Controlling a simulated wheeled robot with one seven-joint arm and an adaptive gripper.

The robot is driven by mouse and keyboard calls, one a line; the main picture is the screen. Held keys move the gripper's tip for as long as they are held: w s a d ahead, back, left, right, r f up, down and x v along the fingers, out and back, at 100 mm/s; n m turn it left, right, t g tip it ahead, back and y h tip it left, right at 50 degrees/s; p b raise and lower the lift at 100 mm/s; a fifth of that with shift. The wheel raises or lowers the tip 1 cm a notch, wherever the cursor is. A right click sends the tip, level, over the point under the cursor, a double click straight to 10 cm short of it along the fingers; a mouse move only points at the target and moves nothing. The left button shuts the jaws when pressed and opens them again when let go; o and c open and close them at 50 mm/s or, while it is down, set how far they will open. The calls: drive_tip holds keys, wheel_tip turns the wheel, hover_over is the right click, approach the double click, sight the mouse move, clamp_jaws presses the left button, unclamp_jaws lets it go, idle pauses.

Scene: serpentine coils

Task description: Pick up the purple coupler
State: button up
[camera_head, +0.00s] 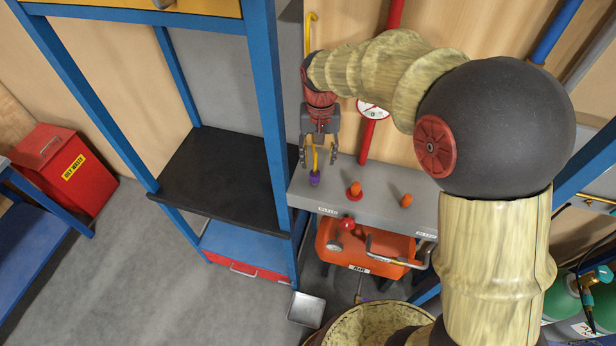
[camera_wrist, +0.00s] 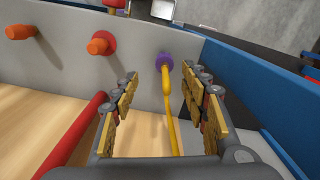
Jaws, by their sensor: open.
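The purple coupler (camera_head: 315,180) sits at the left end of a grey panel, with a yellow hose (camera_head: 315,158) rising from it. In the wrist view the purple coupler (camera_wrist: 164,61) lies just beyond my fingertips, close to the middle between them, and the yellow hose (camera_wrist: 172,125) runs back between the fingers. My gripper (camera_head: 319,157) hangs pointing down over the coupler. In the wrist view my gripper (camera_wrist: 163,77) has its fingers apart with nothing clamped. I cannot tell whether either finger touches the hose.
Two orange fittings (camera_head: 354,188) (camera_head: 407,200) stand on the grey panel (camera_head: 383,212) to the right. A red pipe (camera_head: 367,142) with a gauge rises behind. A blue shelf post (camera_head: 269,110) stands close on the left, beside a black shelf (camera_head: 225,180). An orange compressor (camera_head: 372,247) is below.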

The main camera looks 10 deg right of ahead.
sight(315, 169)
drive_tip(key=f, duration=0.2)
drive_tip(key=f+p, duration=0.1)
drive_tip(key=f, duration=0.2)
drive_tip(key=f+p, duration=0.1)
drive_tip(key=f, duration=0.1)
drive_tip(key=shift+a+f, duration=0.3)
drive_tip(key=shift+a, duration=0.05)
drive_tip(key=c, duration=0.4)
drive_tip(key=c, duration=0.7)
drive_tip(key=shift+w, duration=0.1)
clamp_jaws()
